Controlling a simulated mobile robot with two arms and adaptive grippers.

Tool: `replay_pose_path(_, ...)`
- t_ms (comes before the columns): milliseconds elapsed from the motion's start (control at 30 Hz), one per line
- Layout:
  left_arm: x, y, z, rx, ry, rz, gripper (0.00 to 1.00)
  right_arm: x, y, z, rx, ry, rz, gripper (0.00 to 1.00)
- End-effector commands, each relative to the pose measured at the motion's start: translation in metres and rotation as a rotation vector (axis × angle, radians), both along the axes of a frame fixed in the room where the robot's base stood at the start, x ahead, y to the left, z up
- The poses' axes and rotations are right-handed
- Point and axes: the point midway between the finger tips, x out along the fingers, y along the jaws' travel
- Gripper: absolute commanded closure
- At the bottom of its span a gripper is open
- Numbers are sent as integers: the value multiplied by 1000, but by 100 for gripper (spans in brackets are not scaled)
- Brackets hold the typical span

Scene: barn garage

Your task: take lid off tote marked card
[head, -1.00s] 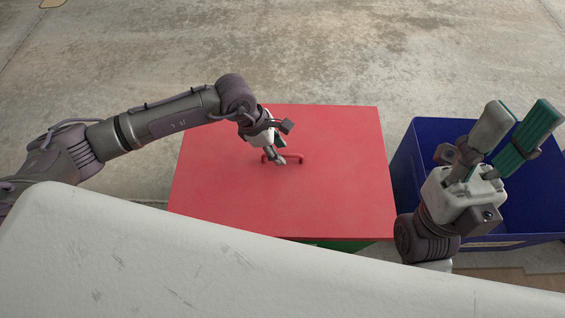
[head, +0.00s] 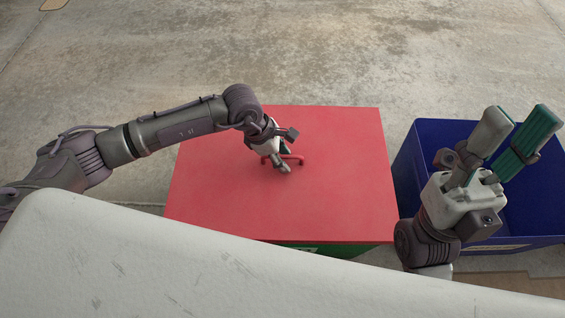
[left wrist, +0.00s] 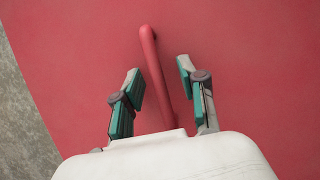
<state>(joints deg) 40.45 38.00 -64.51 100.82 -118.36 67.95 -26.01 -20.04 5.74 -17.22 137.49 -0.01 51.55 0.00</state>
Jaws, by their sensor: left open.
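A flat red lid (head: 215,205) covers a green tote (head: 345,249), of which only the front edge shows. The lid's red bar handle (head: 298,159) stands near its middle. My left gripper (head: 284,160) is at the handle. In the left wrist view, the handle (left wrist: 149,50) runs between the two green-padded fingers of the left gripper (left wrist: 160,70), with gaps on both sides. It is open. My right gripper (head: 520,114) is empty, fingers apart, in front of and above a blue tote (head: 425,135).
The blue tote is lidless and stands close to the right of the red-lidded one. A pale label (head: 500,247) is on its front, its writing unreadable. My white body edge hides the foreground. Bare concrete floor (head: 310,55) lies behind.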

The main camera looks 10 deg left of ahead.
Motion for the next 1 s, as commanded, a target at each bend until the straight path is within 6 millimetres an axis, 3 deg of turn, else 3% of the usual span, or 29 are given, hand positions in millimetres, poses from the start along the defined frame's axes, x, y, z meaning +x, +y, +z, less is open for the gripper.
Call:
replay_pose_path(167,0,0,0,0,0,0,58,0,0,0,0,0,0,60)
replay_pose_path(433,0,0,0,0,0,0,100,0,0,0,0,0,-1,60)
replay_pose_path(1000,1,-1,2,-3,-3,0,100,0,0,1,0,0,-1,60)
